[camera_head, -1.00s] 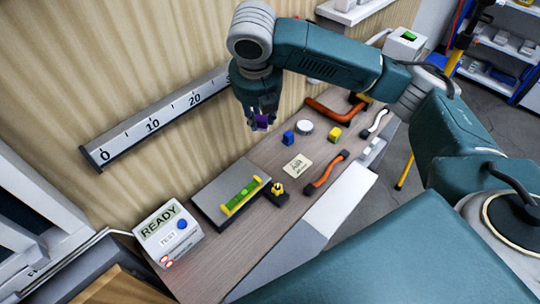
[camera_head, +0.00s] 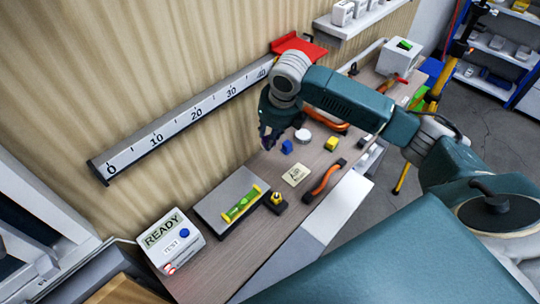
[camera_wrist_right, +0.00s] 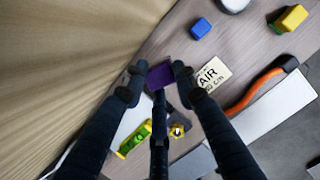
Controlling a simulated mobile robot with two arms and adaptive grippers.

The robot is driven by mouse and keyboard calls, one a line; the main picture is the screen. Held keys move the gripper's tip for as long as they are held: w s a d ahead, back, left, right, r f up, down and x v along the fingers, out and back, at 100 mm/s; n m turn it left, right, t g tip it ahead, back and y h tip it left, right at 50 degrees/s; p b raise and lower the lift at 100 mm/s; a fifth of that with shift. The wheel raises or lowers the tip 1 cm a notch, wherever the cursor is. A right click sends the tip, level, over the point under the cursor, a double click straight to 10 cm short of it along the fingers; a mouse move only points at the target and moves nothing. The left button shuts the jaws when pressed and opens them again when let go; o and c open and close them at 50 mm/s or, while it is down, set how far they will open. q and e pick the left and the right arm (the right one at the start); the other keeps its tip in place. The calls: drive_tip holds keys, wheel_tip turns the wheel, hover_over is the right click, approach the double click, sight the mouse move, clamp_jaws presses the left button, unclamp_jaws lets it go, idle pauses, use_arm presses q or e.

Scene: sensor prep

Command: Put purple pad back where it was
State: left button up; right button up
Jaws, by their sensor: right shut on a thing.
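The purple pad (camera_wrist_right: 160,76) shows in the right wrist view as a small dark purple square. My right gripper (camera_wrist_right: 159,69) is shut on it, with one fingertip at each side. In the head view, my right gripper (camera_head: 269,140) hangs above the workbench (camera_head: 222,262) near the wall, left of the blue block (camera_head: 286,146). The pad is hard to make out there. A card reading AIR (camera_wrist_right: 212,75) lies right of the pad in the wrist view. My left gripper is not in view.
A yellow block (camera_head: 331,144), a white round piece (camera_head: 303,135), an orange handle (camera_head: 324,179) and a grey plate with a green level (camera_head: 241,203) lie on the bench. A READY box (camera_head: 170,240) stands at the near end. A ruler (camera_head: 180,122) with a red piece (camera_head: 300,45) is on the wall.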

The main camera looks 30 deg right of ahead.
wheel_tip(320, 180, down, 10)
drive_tip(key=shift+f+p, duration=0.1)
drive_tip(key=shift+p, duration=0.8)
drive_tip(key=o, duration=1.1)
drive_tip(key=b+v, duration=0.2)
drive_tip(key=v, duration=1)
drive_tip(key=shift+s, duration=0.15)
